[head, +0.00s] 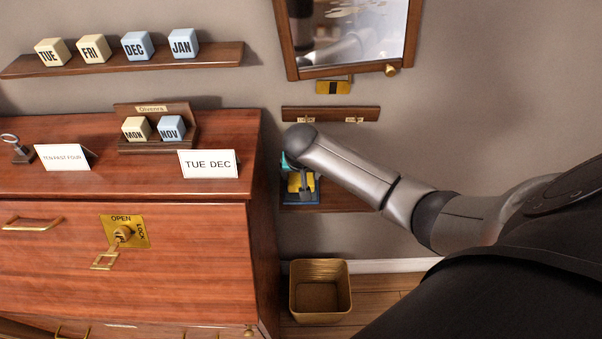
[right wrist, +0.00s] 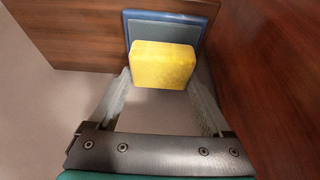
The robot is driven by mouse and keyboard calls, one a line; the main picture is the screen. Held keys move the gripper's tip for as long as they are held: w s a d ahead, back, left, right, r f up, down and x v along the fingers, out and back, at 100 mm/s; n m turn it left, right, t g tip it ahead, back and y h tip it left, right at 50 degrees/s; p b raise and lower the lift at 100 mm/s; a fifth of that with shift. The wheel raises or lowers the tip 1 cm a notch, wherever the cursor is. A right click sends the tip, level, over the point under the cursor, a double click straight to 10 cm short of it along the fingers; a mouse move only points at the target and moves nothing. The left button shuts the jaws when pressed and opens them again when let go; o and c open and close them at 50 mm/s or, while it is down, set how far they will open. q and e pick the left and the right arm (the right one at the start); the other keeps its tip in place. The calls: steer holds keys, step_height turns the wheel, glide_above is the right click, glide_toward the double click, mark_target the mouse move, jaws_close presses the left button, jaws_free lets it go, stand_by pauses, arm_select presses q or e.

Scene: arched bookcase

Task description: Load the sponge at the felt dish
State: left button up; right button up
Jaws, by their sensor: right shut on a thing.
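The yellow sponge (right wrist: 163,66) sits between the two fingertips of my right gripper (right wrist: 163,88), which is shut on it. In the head view, parts of the sponge (head: 311,183) show around my dark right gripper (head: 301,185). The felt dish (right wrist: 165,30), a blue-rimmed tray with a grey-blue surface, lies directly beyond the sponge in the right wrist view. In the head view, its blue edge (head: 300,202) shows under the gripper on a small wooden shelf. The sponge overlaps the dish in both views; I cannot tell whether they touch. My left gripper is out of view.
The wooden cabinet (head: 150,265) stands close on the left of the low shelf (head: 345,202). A hinged wooden ledge (head: 330,114) and a mirror (head: 350,35) are above. A gold bin (head: 320,292) stands on the floor below. Signs and letter blocks occupy the cabinet top.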

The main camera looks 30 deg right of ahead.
steer(key=shift+f, duration=0.5)
stand_by(0.8)
steer(key=shift+s+f, duration=0.1)
steer(key=shift+f, duration=0.05)
stand_by(1.7)
step_height(320, 180, up, 7)
steer(key=p, duration=0.8)
steer(key=shift+p, duration=0.4)
stand_by(0.6)
